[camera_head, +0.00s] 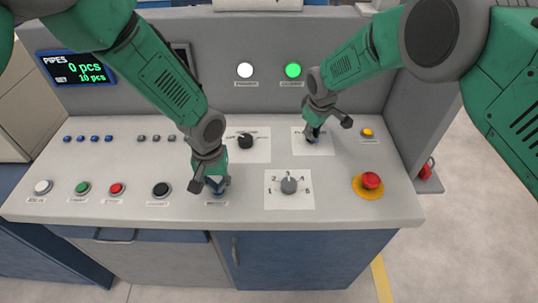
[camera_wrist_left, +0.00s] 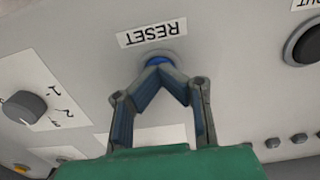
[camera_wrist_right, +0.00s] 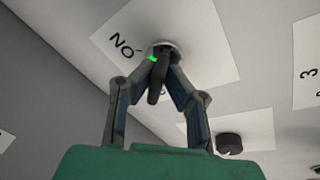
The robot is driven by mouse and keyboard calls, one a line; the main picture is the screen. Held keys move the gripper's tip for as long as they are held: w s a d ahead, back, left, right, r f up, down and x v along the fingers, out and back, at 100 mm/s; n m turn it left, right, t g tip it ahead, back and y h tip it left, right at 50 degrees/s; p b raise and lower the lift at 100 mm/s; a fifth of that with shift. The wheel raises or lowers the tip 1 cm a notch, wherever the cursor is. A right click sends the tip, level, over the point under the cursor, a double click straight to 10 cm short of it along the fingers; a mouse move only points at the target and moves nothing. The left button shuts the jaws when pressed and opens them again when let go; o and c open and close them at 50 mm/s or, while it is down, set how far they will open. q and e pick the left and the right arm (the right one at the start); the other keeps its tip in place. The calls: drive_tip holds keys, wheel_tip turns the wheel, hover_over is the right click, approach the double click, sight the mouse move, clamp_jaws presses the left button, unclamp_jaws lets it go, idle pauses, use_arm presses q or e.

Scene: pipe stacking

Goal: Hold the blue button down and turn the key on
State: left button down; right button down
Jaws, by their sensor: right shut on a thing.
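The blue button (camera_wrist_left: 158,60) shows in the left wrist view under a RESET label. My left gripper (camera_wrist_left: 160,68) has its fingertips together at the button and covers part of it. In the head view my left gripper (camera_head: 215,184) is low over the panel's front part. The key switch (camera_wrist_right: 160,52) shows in the right wrist view with a dark key (camera_wrist_right: 156,78) in it, near the letters "NO" as seen there, and a small green glow. My right gripper (camera_wrist_right: 160,62) is closed around the key. In the head view my right gripper (camera_head: 314,134) is at the white key plate.
A red emergency button (camera_head: 371,181) on a yellow ring stands at the right. A numbered selector (camera_head: 289,186) lies between the arms, and a black knob (camera_head: 245,141) behind. White, green, red and black buttons line the left front. A green lamp (camera_head: 293,70) is lit.

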use_arm(q)
drive_tip(key=shift+s+a+f, duration=0.15)
use_arm(e)
drive_tip(key=m, duration=0.3)
drive_tip(key=shift+w+d+r+h, duration=0.15)
drive_tip(key=shift+w+d+h, duration=0.05)
drive_tip(key=shift+h, duration=0.2)
drive_tip(key=shift+m, duration=0.3)
drive_tip(key=m+h, duration=0.1)
drive_tip(key=m, duration=0.2)
drive_tip(key=shift+m+g, duration=0.3)
drive_tip(key=shift+m, duration=0.9)
drive_tip(key=shift+r+m+h, duration=0.1)
drive_tip(key=shift+m+h, duration=0.2)
drive_tip(key=shift+m, duration=0.4)
